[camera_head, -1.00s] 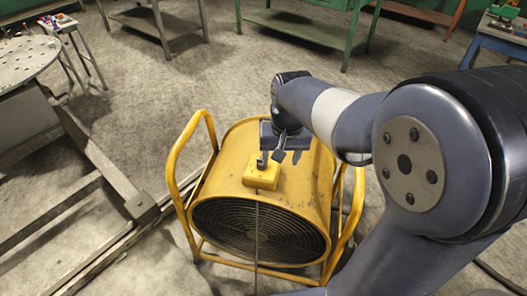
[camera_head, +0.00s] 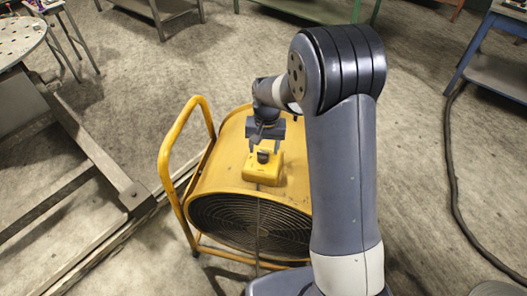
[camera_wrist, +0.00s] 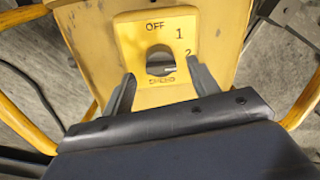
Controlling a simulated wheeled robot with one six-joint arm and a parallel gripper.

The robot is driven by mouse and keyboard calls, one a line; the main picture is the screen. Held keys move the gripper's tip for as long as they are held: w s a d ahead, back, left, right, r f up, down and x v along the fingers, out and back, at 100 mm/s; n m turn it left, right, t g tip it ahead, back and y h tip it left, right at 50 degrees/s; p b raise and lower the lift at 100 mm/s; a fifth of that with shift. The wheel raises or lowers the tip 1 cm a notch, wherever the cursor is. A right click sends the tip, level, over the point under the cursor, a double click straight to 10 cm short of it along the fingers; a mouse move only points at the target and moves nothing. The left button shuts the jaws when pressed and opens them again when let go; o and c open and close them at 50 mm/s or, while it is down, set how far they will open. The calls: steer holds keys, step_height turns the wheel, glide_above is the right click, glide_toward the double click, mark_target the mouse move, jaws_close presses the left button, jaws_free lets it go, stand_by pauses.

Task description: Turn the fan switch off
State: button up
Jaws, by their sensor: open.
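The yellow drum fan (camera_head: 225,160) stands on the floor. Its yellow switch box (camera_head: 262,175) sits on top near the front grille. The dark rotary knob (camera_head: 263,156) rises from the box. In the wrist view the knob (camera_wrist: 160,60) sits below the letters OFF, with 1 and 2 at its right. A pale mark on the knob appears to face right, near the 2, but its exact setting is hard to tell. My gripper (camera_head: 266,146) is open behind and over the box. In the wrist view its fingertips (camera_wrist: 160,76) straddle the knob's near side, apart from it.
The fan's yellow tubular handle (camera_head: 172,150) stands up at its left. A metal frame (camera_head: 95,150) lies along the floor at left. A black cable (camera_head: 455,190) runs at right. Tables stand at the back; the floor around the fan is mostly clear.

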mark_target(264, 152)
steer(key=shift+f, duration=1.6)
steer(key=c, duration=1)
